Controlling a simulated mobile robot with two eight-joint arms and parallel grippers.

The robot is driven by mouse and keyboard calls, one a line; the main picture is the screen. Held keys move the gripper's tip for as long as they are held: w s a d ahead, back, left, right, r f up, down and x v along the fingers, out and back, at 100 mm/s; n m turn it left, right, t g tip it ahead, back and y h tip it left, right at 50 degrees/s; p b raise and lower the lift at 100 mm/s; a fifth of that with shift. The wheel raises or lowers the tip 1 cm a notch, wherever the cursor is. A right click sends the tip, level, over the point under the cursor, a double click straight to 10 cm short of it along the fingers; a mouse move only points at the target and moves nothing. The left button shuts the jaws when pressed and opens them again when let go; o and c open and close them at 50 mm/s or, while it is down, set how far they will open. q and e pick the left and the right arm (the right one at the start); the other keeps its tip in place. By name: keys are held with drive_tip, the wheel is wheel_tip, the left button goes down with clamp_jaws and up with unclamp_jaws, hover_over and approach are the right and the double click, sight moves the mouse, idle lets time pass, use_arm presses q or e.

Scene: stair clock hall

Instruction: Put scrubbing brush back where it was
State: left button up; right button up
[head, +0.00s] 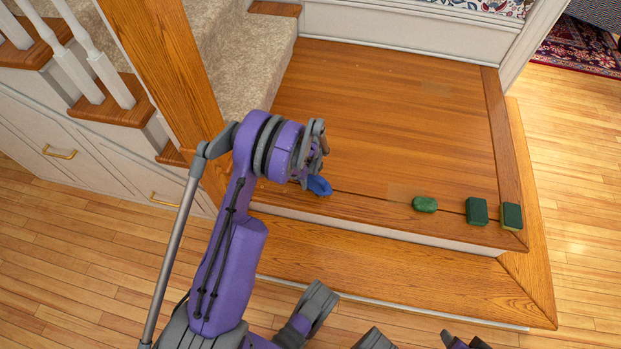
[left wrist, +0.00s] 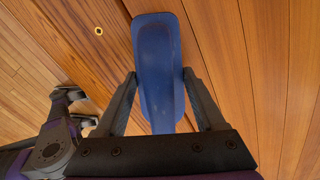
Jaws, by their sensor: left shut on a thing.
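The blue scrubbing brush (head: 319,185) is at the left part of the wooden landing, near its front edge. My left gripper (head: 308,182) is shut on it. In the left wrist view the brush (left wrist: 158,60) lies lengthwise between the two fingers, its smooth blue back toward the camera and its far end pointing away from the wrist. Its underside is hidden, and I cannot tell whether it touches the landing. Parts of my right arm show at the bottom of the head view and the left of the wrist view; its jaw state is not clear.
A green block (head: 424,204) and two darker green sponges, one (head: 476,211) beside the other (head: 511,215), sit along the landing's front right. A faint tan patch (head: 405,193) lies behind the green block. Carpeted stairs (head: 235,60) and a wooden post (head: 165,60) stand left. The landing's middle is clear.

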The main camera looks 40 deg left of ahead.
use_arm(q)
drive_tip(key=shift+f, duration=0.2)
drive_tip(key=o, duration=1.2)
drive_tip(key=shift+c, duration=0.2)
drive_tip(key=shift+r, duration=0.1)
